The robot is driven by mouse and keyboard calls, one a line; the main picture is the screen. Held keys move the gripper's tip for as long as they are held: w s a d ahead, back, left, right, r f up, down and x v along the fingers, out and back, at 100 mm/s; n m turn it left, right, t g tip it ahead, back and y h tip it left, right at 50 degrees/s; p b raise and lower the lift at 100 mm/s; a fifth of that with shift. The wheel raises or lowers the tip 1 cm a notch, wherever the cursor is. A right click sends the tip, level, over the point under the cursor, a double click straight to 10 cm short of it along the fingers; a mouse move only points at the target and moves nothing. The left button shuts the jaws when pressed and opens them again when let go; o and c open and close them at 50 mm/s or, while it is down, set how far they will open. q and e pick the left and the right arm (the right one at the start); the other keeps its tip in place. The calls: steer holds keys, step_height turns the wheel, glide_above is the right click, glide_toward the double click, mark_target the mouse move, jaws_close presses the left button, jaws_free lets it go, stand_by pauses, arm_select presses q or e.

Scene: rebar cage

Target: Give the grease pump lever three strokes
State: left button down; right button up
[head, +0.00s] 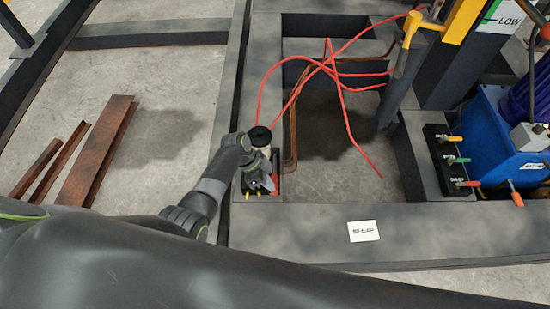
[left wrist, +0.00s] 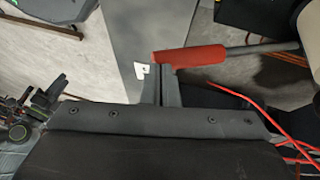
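The grease pump (head: 261,150), with a black round cap and pale body, stands on the grey steel beam left of the opening in the head view, partly hidden by my left arm. Its lever ends in a red grip (left wrist: 190,57) on a grey rod (left wrist: 262,47) in the left wrist view. My left gripper (left wrist: 163,70) has its two fingers close together. Their tips are at the free end of the red grip, which lies across them, not between them. I cannot tell if they touch. In the head view the left gripper (head: 264,181) is beside the pump's base. My right gripper is not in view.
Red hoses (head: 330,66) lie loosely over the frame opening. A blue unit (head: 505,135) and a black valve block (head: 448,160) with coloured handles stand at the right. A white label (head: 364,231) is on the front beam. Rusty steel pieces (head: 97,150) lie on the floor at left.

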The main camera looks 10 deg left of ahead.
arm_select(q)
steer(key=w+r+p, duration=0.3)
steer(key=w+r, duration=0.1)
steer(key=r, duration=0.2)
steer(key=shift+a+r, duration=0.35)
steer(key=shift+a, duration=0.05)
steer(key=shift+s+d+f, duration=0.1)
steer(key=shift+s+f, duration=0.3)
steer(key=shift+f, duration=0.15)
stand_by(0.4)
steer(key=shift+s+d+f, duration=0.1)
steer(key=shift+s+f, duration=0.4)
steer(key=shift+s+d+f, duration=0.1)
steer(key=shift+s+f, duration=0.35)
steer(key=shift+f, duration=0.2)
